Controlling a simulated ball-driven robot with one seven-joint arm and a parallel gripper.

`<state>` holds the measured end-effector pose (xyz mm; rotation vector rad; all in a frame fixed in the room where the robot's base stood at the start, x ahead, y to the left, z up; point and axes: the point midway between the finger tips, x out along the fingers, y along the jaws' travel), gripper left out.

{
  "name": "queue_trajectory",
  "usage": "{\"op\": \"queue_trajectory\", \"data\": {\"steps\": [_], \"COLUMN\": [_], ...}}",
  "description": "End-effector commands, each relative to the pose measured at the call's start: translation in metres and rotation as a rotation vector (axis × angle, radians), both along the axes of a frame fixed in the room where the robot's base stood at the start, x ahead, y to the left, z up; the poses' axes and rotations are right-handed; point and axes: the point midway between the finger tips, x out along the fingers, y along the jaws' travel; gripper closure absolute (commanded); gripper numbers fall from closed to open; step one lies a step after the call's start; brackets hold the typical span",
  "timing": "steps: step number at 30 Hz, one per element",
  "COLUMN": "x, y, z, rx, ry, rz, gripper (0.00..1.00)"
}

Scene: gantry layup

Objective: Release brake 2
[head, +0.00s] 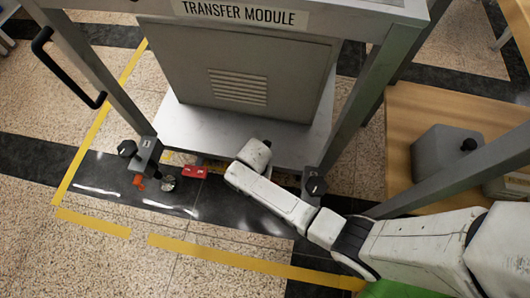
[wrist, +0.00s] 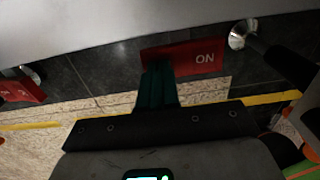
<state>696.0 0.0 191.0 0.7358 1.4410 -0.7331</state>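In the wrist view a red pedal (wrist: 190,60) marked ON lies ahead of my gripper (wrist: 157,72). The dark green fingers are together, with nothing seen between them. Their tips overlap the pedal's left part; I cannot tell whether they touch it. A second red pedal (wrist: 20,90) is at the left edge. In the head view a red pedal (head: 195,171) and an orange-red part (head: 139,181) sit low near the left leg of the transfer module (head: 240,75). My arm reaches in from the right and hides my fingers there. The leg labels are too small to read.
Dark knobs (head: 127,148) and (head: 316,186) stick out at the leg bottoms. In the wrist view a metal wheel (wrist: 240,35) is close to the right of the ON pedal. A wooden table (head: 410,125) with a grey box (head: 445,160) stands right. The floor in front is clear.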

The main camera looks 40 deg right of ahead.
Motion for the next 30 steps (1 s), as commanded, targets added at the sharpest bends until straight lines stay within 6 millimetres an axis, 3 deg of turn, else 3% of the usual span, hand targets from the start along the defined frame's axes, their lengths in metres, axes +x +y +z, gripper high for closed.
{"op": "queue_trajectory", "data": {"steps": [10,30], "x": [-0.001,-0.001], "y": [-0.001,0.000], "z": [-0.001,0.043], "rx": [-0.001,-0.001], "ry": [0.003,0.003], "rz": [-0.001,-0.001], "gripper": [1.00,1.00]}}
